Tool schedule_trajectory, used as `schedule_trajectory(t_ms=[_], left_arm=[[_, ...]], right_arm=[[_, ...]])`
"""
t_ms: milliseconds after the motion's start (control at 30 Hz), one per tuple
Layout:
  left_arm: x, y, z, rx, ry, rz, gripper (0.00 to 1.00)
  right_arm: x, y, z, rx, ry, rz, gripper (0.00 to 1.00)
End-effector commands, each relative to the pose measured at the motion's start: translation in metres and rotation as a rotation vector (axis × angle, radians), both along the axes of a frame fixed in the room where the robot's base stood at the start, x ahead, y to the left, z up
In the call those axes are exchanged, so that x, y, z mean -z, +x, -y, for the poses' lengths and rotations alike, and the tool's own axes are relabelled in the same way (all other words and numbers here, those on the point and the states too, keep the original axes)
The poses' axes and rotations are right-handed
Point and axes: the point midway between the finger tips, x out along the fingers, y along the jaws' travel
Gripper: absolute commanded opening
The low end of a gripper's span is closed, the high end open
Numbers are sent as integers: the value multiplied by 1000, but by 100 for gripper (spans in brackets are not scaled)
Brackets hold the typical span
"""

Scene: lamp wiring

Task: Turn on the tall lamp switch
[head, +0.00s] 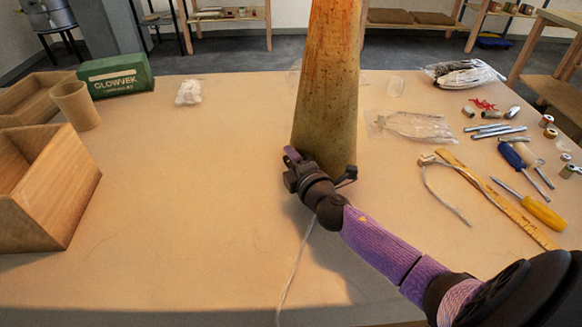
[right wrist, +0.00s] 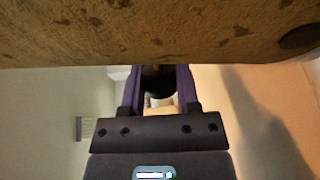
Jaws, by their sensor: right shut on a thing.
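The tall lamp (head: 326,90) is a broad, rust-streaked tapering column standing on the table, its top out of the head view. Its speckled side fills the top of the right wrist view (right wrist: 150,30). My right gripper (head: 318,172) is at the foot of the lamp, in front of it. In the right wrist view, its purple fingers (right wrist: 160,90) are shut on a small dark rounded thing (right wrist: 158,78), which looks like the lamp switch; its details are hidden. A pale cord (head: 293,268) runs from near the gripper toward the front edge. My left gripper is out of view.
Wooden boxes (head: 45,190), a tan cup (head: 76,104) and a green box (head: 116,75) stand at the left. A ruler (head: 500,200), screwdrivers (head: 541,211), metal rods (head: 490,129) and a plastic bag (head: 412,126) lie at the right. The front-left table is clear.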

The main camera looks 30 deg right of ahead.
Motion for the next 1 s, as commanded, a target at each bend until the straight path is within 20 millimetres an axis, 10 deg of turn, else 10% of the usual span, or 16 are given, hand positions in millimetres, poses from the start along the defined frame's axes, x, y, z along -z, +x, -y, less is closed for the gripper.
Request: schedule_trajectory(t_ms=[233,267,400,767,1000], left_arm=[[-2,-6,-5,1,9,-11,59],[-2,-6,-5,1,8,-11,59],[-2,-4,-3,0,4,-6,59],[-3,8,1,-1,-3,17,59],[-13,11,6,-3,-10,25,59]], right_arm=[[0,-1,-1,-1,1,-4,0],[0,-1,-1,-1,1,-4,46],[0,-1,0,0,1,-4,75],[-1,-8,-2,-1,1,-5,75],[-5,-58,-9,-1,2,-7,75]])
